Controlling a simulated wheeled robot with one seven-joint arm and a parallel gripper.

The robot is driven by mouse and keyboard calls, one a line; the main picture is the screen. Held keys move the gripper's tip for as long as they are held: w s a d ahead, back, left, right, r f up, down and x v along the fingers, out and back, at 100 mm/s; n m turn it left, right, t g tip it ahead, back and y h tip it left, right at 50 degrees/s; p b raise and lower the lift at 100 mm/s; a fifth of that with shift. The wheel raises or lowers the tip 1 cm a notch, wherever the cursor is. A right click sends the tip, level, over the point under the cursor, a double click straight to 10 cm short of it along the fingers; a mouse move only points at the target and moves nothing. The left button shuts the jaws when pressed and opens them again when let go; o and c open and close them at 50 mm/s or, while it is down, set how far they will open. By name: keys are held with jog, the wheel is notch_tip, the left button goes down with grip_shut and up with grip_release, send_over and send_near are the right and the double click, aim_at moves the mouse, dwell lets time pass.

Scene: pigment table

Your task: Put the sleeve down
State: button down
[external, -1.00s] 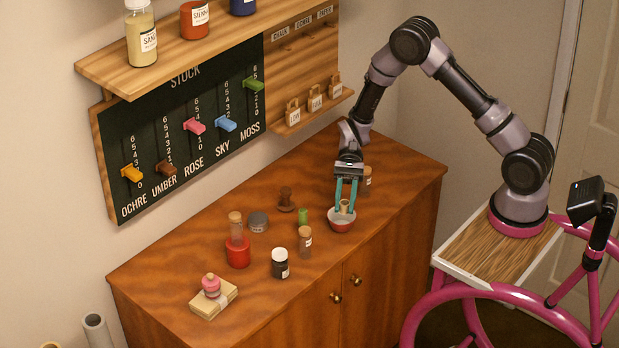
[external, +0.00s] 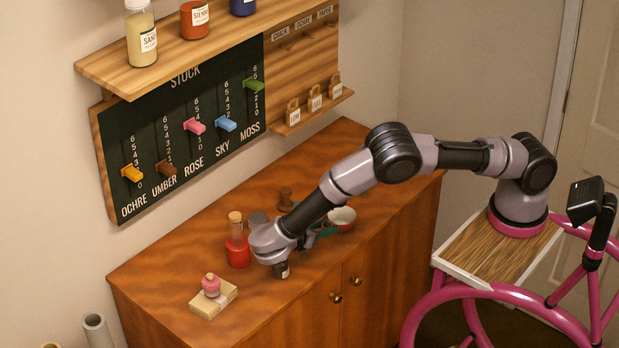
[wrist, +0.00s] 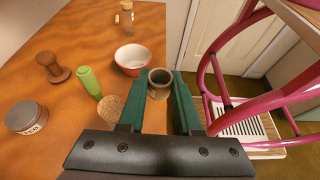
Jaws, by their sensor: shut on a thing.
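The sleeve (wrist: 159,84) is a short, hollow, olive-tan ring in the wrist view. It sits between the teal fingertips of my gripper (wrist: 160,80), which is shut on it. In the external view my gripper (external: 326,231) is tipped nearly level, low over the cabinet's front part, and the sleeve cannot be made out there. The red bowl with a white inside (wrist: 132,60) stands just beyond the fingers to the left in the wrist view. It also shows in the external view (external: 343,215) and looks empty.
A corked vial (wrist: 111,108) stands close beside my left finger in the wrist view. Near it are a green cylinder (wrist: 88,82), a brown stamp (wrist: 52,68) and a grey tin (wrist: 25,117). A red holder (external: 238,253) and a cream block (external: 213,299) are further left.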

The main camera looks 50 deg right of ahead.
jog(key=w+a+n+t+y, duration=0.1)
jog(key=a+n+t+y, duration=0.1)
jog(key=a+n+t, duration=0.1)
jog(key=w+a+n+t+y, duration=0.1)
jog(key=w+a+n+t, duration=0.1)
jog(key=a+n+t, duration=0.2)
jog(key=w+a+n+t+y, duration=0.2)
jog(key=a+n+t, duration=0.1)
jog(key=n+t, duration=0.1)
jog(key=shift+w+a+f+y, duration=0.15)
jog(key=shift+w+y, duration=0.1)
jog(key=shift+y, duration=0.05)
jog(key=a+n+t+y, duration=0.2)
jog(key=a+n+y, duration=0.3)
jog(key=a, duration=0.4)
send_over(259, 297)
notch_tip(259, 297, down, 6)
jog(key=shift+r, duration=0.1)
jog(key=shift+f, duration=2.25)
jog(key=shift+f, duration=0.1)
jog(key=c, duration=0.6)
grip_release()
